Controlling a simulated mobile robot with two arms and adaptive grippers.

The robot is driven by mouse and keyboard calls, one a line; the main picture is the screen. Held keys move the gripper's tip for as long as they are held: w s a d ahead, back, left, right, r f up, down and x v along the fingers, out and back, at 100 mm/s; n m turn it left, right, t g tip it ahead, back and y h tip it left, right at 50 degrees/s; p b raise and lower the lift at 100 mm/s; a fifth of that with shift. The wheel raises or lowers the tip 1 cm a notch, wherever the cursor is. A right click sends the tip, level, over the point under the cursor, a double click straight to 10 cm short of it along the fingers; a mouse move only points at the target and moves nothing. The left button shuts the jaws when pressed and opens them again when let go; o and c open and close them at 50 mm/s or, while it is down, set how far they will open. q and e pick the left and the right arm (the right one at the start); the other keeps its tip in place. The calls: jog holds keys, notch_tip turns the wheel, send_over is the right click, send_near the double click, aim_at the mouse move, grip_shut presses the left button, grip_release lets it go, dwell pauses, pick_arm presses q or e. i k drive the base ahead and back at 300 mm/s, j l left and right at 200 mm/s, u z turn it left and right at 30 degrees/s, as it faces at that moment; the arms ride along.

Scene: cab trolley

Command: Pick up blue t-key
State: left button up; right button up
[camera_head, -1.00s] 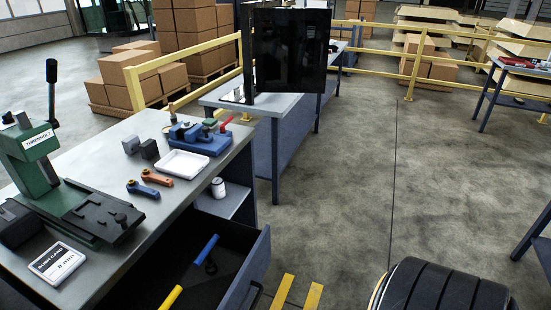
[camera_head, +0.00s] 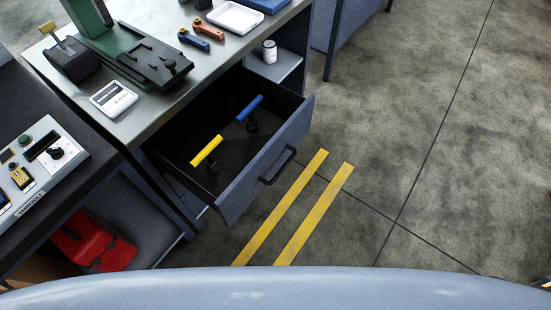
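The blue t-key (camera_head: 249,108) lies in the open drawer (camera_head: 255,182) under the workbench, towards the drawer's far right side. Its blue bar handle is on top and a dark stem shows below it. A yellow t-key (camera_head: 206,151) lies in the same drawer, nearer and to the left, apart from the blue one. Neither of my grippers shows in the head view.
A control panel (camera_head: 38,165) stands at left. Floor right of the yellow stripes (camera_head: 312,215) is clear.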

aim_at(251, 125)
jog(key=j, duration=0.45)
jog(key=k+j+z, duration=0.15)
jog(key=j, duration=0.25)
jog(key=k+j, duration=0.1)
jog(key=j, duration=0.3)
jog(key=i, duration=1)
jog(key=l+u, duration=0.3)
jog(key=l, duration=0.25)
jog(key=l+u, duration=0.35)
jog(key=l, duration=0.2)
jog(key=k+l+u, duration=0.1)
jog(key=l+u, duration=0.2)
jog(key=l, duration=0.25)
jog(key=k+l+u, duration=0.15)
jog(key=l+u, duration=0.15)
jog(key=l, duration=0.2)
